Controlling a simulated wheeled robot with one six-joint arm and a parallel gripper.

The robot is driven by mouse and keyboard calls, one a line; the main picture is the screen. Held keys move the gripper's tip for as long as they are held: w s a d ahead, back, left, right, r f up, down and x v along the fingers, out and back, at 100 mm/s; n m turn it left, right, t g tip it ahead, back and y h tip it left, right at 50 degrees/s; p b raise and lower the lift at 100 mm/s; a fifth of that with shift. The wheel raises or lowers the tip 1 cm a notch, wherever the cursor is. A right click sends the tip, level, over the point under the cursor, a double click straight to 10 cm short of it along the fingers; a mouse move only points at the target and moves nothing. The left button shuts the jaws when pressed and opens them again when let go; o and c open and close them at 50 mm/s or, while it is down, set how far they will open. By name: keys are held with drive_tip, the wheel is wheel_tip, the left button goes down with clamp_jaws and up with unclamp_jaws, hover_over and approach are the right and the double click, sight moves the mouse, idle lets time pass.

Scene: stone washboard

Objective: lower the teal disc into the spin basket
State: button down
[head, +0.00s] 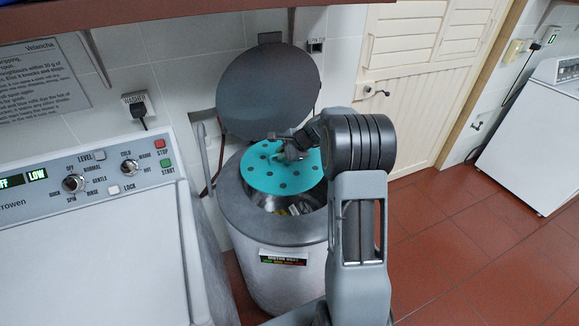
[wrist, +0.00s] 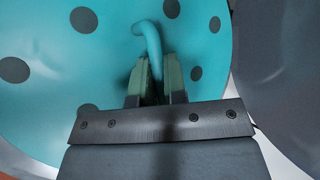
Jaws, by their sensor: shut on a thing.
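The teal disc (head: 262,177) has dark round spots and a looped teal handle (wrist: 147,42) at its middle. My gripper (head: 290,153) is shut on that handle, and the wrist view shows its fingers (wrist: 157,82) on either side of the handle's lower part. The disc is over the mouth of the spin basket (head: 284,203), inside a round grey drum-shaped machine (head: 275,240). The basket's inside shows below the disc's near edge, with some pale and yellowish contents. The disc looks slightly tilted. The gap between disc and rim is hard to judge.
The machine's round dark lid (head: 270,88) stands open behind the basket. A white washer (head: 95,220) with a control panel stands close on the left. Red tiled floor (head: 470,255) is clear on the right. A white appliance (head: 537,140) stands at the far right.

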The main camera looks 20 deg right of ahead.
drive_tip(key=shift+n+g, duration=0.3)
drive_tip(key=shift+n, duration=0.1)
drive_tip(key=d+f, duration=0.1)
drive_tip(key=d+f+b, duration=0.1)
drive_tip(key=f, duration=0.1)
drive_tip(key=shift+w+d, duration=0.35)
drive_tip(key=shift+d, duration=0.05)
drive_tip(key=shift+d+f+b, duration=0.25)
drive_tip(key=shift+b, duration=0.05)
wheel_tip(320, 180, down, 17)
drive_tip(key=b, duration=1.1)
drive_tip(key=shift+b, duration=0.3)
drive_tip(key=shift+f, duration=0.15)
drive_tip(key=c, duration=1.1)
unclamp_jaws()
